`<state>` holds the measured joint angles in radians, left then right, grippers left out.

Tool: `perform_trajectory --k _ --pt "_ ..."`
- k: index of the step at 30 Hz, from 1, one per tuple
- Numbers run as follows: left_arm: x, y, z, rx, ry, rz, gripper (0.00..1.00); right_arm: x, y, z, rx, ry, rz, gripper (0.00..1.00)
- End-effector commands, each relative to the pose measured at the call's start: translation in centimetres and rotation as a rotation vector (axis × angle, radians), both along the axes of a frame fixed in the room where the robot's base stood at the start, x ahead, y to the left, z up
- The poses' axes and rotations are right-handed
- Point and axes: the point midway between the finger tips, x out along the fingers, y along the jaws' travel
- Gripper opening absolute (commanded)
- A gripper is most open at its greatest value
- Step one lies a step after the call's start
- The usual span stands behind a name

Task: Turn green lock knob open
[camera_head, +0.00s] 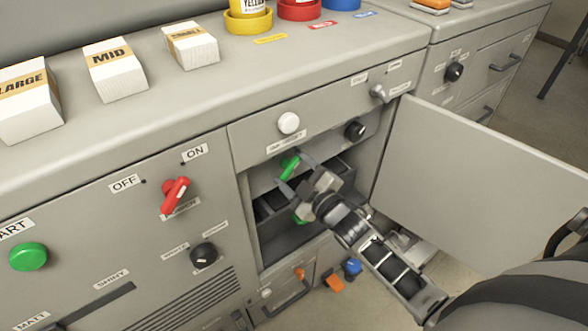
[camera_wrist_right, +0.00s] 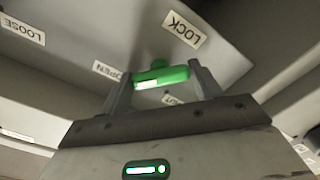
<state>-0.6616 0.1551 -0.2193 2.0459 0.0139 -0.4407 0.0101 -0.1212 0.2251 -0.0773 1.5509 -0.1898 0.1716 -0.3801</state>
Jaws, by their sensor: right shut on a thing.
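The green lock knob (camera_head: 289,167) is inside the open compartment of the grey machine, near its top left. In the right wrist view the knob (camera_wrist_right: 161,76) is a green bar handle lying almost level in that picture, with a white mark on its left part. My right gripper (camera_head: 293,175) reaches into the compartment, its fingers on either side of the knob. In the right wrist view the gripper (camera_wrist_right: 158,85) is shut on the knob. An OPEN label (camera_wrist_right: 108,71) is left of the knob and a LOCK label (camera_wrist_right: 184,29) is above right. My left gripper is not in view.
The compartment's door (camera_head: 480,180) stands swung open at the right. A black knob (camera_head: 355,130) and a white knob (camera_head: 289,123) are near the compartment. A red switch (camera_head: 175,195) is on the panel to the left. Boxes (camera_head: 114,70) stand on the top.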

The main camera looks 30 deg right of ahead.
Motion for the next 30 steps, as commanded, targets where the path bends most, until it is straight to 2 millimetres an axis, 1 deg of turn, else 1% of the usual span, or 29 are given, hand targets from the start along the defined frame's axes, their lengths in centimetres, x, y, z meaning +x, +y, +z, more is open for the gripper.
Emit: perform_trajectory --k 12,13,15,25,28,30 --pt "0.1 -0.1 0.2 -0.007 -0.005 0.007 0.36 0.0 0.0 -0.1 0.018 0.004 -0.001 0.41" --pt "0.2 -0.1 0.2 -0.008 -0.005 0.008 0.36 0.0 0.0 -0.1 0.018 0.004 -0.001 0.69" --pt "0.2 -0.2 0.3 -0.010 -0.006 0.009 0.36 0.0 0.0 -0.1 0.017 0.004 -0.001 0.85" --pt "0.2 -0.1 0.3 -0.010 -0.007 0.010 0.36 -0.3 0.0 -0.1 0.012 0.003 0.000 0.85" --pt "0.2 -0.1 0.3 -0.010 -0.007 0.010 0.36 -1.3 -0.2 -0.2 0.011 0.005 -0.001 0.85" --pt "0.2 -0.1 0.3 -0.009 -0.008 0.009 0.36 -2.5 -0.3 -0.2 0.011 0.006 0.000 0.85"
